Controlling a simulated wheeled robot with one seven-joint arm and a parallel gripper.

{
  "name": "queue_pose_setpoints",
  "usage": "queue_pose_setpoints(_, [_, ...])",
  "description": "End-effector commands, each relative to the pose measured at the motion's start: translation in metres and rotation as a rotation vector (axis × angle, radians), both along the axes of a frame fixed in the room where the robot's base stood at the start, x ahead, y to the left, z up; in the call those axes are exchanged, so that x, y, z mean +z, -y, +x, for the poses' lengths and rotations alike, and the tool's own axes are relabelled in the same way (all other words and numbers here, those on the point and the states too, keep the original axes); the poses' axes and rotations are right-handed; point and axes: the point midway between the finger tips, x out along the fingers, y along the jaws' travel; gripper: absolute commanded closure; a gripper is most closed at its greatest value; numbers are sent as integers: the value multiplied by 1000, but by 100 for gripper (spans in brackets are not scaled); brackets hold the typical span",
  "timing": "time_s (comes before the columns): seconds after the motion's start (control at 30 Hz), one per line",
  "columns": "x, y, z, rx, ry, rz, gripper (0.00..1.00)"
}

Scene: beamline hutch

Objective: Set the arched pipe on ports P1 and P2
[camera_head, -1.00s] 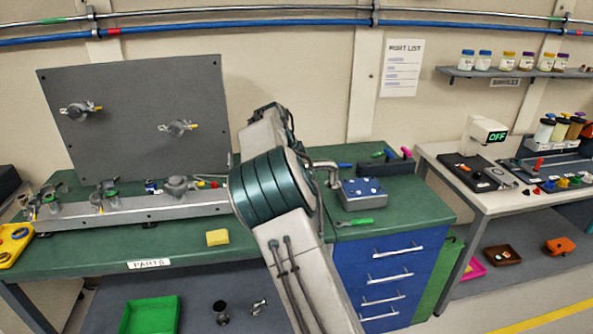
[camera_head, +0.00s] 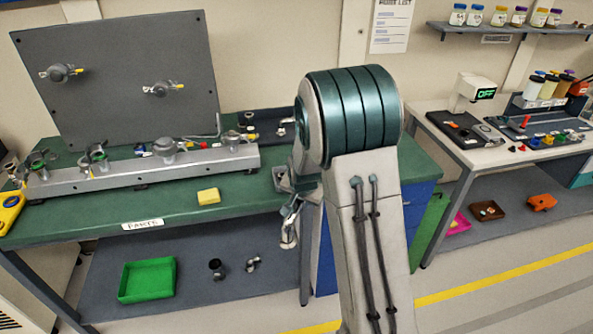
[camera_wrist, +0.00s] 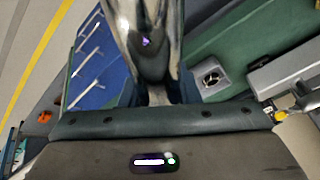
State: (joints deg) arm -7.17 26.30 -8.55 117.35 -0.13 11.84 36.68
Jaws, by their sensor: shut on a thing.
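My gripper (camera_head: 291,208) is at the front edge of the green bench, partly hidden by my arm. It is shut on a shiny metal pipe (camera_head: 289,236), seen small below the fingers. The pipe fills the upper middle of the wrist view (camera_wrist: 143,40), where its full shape and the fingertips are not clear. A grey rail (camera_head: 150,172) on the bench carries several metal fittings, and a grey upright panel (camera_head: 115,115) carries two more. I cannot read any P1 or P2 label. A grey block with a round opening (camera_wrist: 211,78) shows beside the pipe in the wrist view.
A yellow sponge (camera_head: 208,196) lies in front of the rail. On the shelf below are a green tray (camera_head: 147,281) and small metal pieces. Blue drawers (camera_head: 418,205) stand behind my arm. A white table (camera_head: 470,135) with equipment is at the right.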

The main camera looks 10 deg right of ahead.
Motion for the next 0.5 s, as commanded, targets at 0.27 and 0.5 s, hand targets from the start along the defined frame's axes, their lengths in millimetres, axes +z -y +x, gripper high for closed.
queue_pose_setpoints(0.27, [-35,3,-37,237,-2,3,98])
queue_pose_setpoints(0.5, [-59,0,-66,458,1,4,98])
